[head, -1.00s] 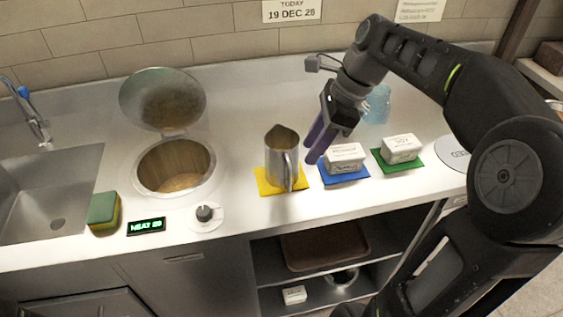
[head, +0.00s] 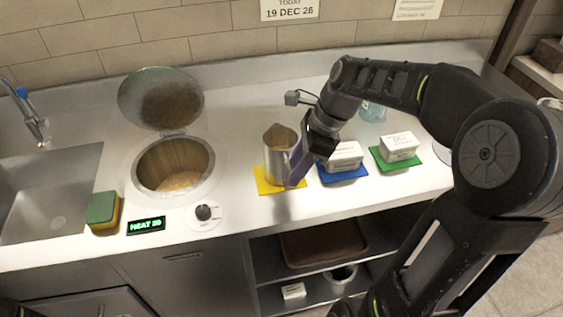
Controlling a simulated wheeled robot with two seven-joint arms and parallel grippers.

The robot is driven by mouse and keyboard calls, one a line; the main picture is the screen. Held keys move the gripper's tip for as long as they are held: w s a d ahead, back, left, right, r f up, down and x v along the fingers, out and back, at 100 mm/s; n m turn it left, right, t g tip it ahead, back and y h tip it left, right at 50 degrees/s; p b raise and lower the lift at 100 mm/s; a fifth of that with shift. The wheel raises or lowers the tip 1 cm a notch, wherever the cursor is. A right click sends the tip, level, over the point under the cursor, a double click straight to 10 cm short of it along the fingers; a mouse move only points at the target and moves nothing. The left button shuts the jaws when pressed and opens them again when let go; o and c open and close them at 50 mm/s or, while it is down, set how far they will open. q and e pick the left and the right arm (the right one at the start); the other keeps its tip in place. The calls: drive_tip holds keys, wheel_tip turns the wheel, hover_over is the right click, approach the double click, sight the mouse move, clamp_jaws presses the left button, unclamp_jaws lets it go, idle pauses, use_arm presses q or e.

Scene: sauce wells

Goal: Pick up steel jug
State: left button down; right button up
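The steel jug (head: 276,158) stands upright on a yellow mat (head: 265,187) on the counter, left of the blue mat. Its spout and rim show, but its handle side is mostly hidden behind my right gripper. My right gripper (head: 296,172) is at the jug's right side, with its purple fingers pointing down at the handle. The fingers overlap in this view, so I cannot see the gap between them or whether they touch the handle. My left gripper does not show.
White labelled blocks stand on a blue mat (head: 345,178) and a green mat (head: 398,165) right of the jug. An open-lidded well (head: 205,165), a knob (head: 204,213), a sponge (head: 103,211) and a sink (head: 45,200) are to the left. A blue clear container (head: 373,112) stands behind.

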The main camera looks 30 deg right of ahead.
sight(287, 189)
drive_tip(key=x, duration=0.4)
drive_tip(key=shift+a+f+p, duration=0.15)
drive_tip(key=shift+p, duration=0.15)
clamp_jaws()
idle(0.4)
drive_tip(key=shift+w, duration=0.1)
idle(1.0)
